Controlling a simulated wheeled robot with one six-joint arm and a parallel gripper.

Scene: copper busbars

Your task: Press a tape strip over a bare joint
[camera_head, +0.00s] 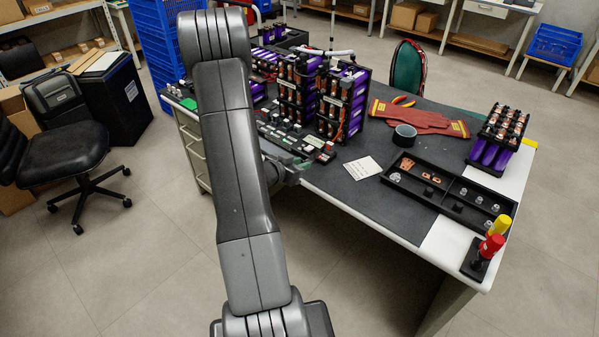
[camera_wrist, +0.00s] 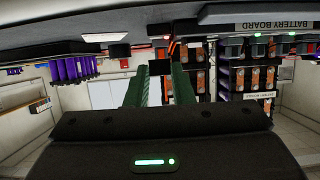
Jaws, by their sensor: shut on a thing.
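My gripper (camera_wrist: 160,68) shows in the wrist view with two green fingers. A small flat black piece, apparently the tape strip (camera_wrist: 160,67), sits between the fingertips. In the head view my gripper (camera_head: 303,164) is at the table's near left edge, partly behind my arm; the strip cannot be made out there. The battery modules (camera_head: 343,100), with purple cells and copper busbars, stand upright beyond it. They also show right of the fingers in the wrist view (camera_wrist: 250,78). Which joint is bare is too small to tell. A dark tape roll (camera_head: 404,136) lies on the mat.
A low board with small parts (camera_head: 290,138) lies in front of the modules.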

